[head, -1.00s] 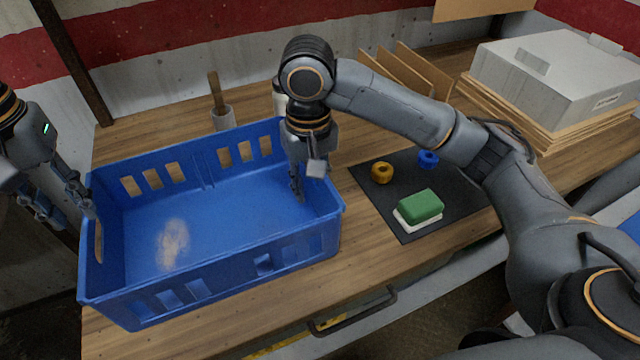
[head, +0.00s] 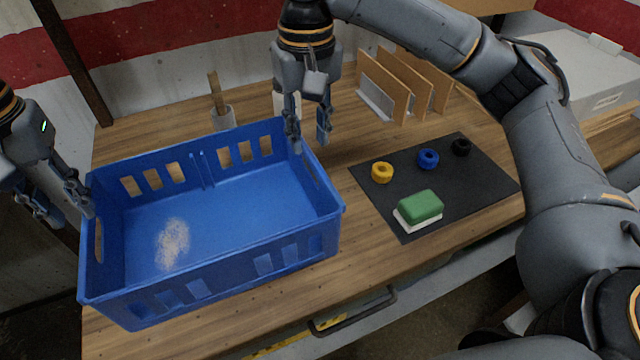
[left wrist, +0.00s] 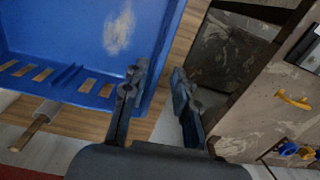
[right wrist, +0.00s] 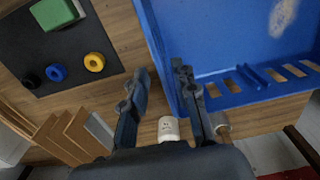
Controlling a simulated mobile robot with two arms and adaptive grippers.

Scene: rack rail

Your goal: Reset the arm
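My right gripper (head: 308,142) is open and empty, held above the back right corner of the blue crate (head: 205,283). In the right wrist view its two fingers (right wrist: 160,80) stand apart, with the crate wall (right wrist: 160,50) showing between them. My left gripper (head: 68,205) is at the crate's left end. In the left wrist view its fingers (left wrist: 158,88) are apart with nothing held between them. Whether a finger touches the crate rim is unclear. The crate floor is bare except for a pale sandy patch (head: 173,245).
A black mat (head: 460,190) holds a green sponge (head: 420,206) on a white dish, plus yellow (head: 382,172), blue (head: 428,158) and black (head: 461,147) rings. Behind stand a brush in a cup (head: 223,118), a white canister (right wrist: 168,128), a folder rack (head: 375,98) and a pale box (head: 590,80).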

